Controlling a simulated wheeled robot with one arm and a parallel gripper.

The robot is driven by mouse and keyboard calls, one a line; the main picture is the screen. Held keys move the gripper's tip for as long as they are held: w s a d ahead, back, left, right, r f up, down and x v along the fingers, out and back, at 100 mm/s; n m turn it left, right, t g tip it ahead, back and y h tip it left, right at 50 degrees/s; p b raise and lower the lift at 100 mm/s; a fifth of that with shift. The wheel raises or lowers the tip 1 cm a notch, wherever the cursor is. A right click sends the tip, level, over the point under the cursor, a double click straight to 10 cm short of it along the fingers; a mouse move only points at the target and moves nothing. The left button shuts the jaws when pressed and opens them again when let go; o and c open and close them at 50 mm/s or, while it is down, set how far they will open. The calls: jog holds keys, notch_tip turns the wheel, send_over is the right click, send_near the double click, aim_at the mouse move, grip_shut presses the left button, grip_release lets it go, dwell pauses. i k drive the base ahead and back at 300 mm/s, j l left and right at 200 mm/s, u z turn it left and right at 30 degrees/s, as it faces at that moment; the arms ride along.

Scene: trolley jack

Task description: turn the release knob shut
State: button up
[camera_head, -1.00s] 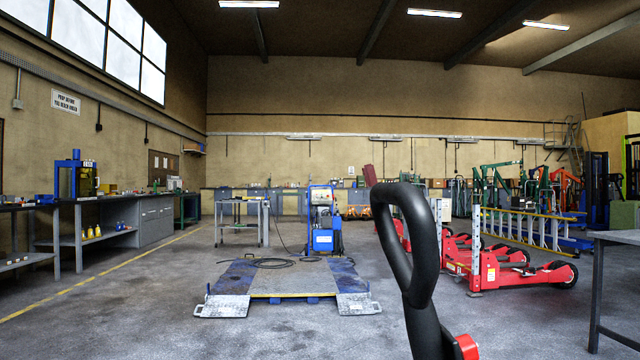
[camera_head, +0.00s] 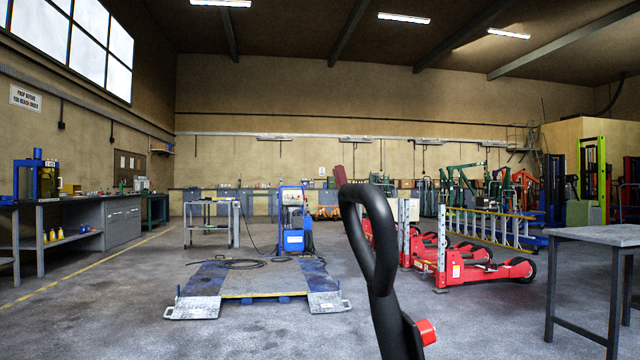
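My gripper is not in view.
A low blue-and-grey lift platform (camera_head: 258,280) lies on the floor ahead, with a blue machine (camera_head: 293,225) behind it. Red wheeled jacks (camera_head: 490,270) stand to the right. A grey table (camera_head: 600,237) is at the right edge. The left foreground floor is clear.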

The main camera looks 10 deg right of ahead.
aim_at(426, 331)
jog(key=k+l+u, duration=0.25)
jog(key=k+l, duration=0.25)
jog(key=l, duration=0.3)
jog(key=k+l+u, duration=0.25)
jog(key=k+l, duration=0.3)
jog(key=l, duration=0.15)
